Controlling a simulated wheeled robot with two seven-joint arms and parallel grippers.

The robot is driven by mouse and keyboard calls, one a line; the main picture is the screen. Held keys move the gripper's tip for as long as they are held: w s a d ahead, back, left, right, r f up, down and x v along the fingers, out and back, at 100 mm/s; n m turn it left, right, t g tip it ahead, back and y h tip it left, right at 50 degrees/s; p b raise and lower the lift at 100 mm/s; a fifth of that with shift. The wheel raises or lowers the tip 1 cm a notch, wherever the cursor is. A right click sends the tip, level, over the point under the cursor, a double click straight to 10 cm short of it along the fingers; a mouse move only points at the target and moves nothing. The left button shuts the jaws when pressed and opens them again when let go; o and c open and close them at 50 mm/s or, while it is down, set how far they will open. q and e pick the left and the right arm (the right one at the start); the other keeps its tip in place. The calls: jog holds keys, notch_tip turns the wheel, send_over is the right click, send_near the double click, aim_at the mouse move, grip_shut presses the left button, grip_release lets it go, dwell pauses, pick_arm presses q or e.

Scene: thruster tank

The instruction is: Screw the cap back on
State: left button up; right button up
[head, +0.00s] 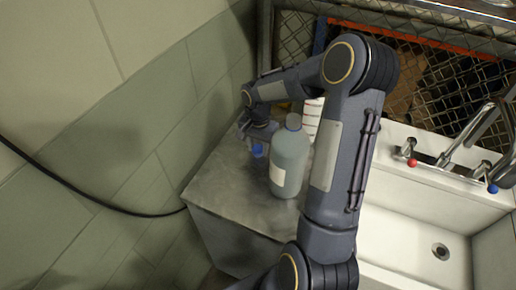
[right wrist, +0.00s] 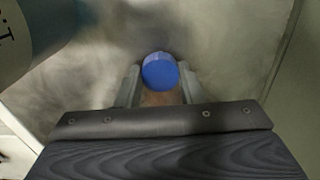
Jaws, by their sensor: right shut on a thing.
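A blue cap (head: 257,150) is held in my right gripper (head: 256,143), to the left of a grey-green bottle (head: 290,163). In the right wrist view the cap (right wrist: 160,71) sits between the two fingertips (right wrist: 160,88), which are shut on it. The bottle stands upright on the metal counter (head: 232,196), apart from the cap. Its top is a small bluish-grey piece; I cannot tell its details. Part of the bottle with its label (right wrist: 20,45) shows at the upper left of the right wrist view. My left gripper is not in view.
A white container with red marks (head: 313,117) stands behind the bottle, partly hidden by my right arm. A white sink (head: 400,230) with a faucet (head: 466,135) is at the right. A wire mesh (head: 440,75) stands behind; a tiled wall is at the left. The counter's front left is bare.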

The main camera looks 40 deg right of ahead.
aim_at(258, 149)
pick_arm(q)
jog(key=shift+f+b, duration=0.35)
pick_arm(e)
notch_tip(258, 149, up, 9)
jog(key=shift+r, duration=0.2)
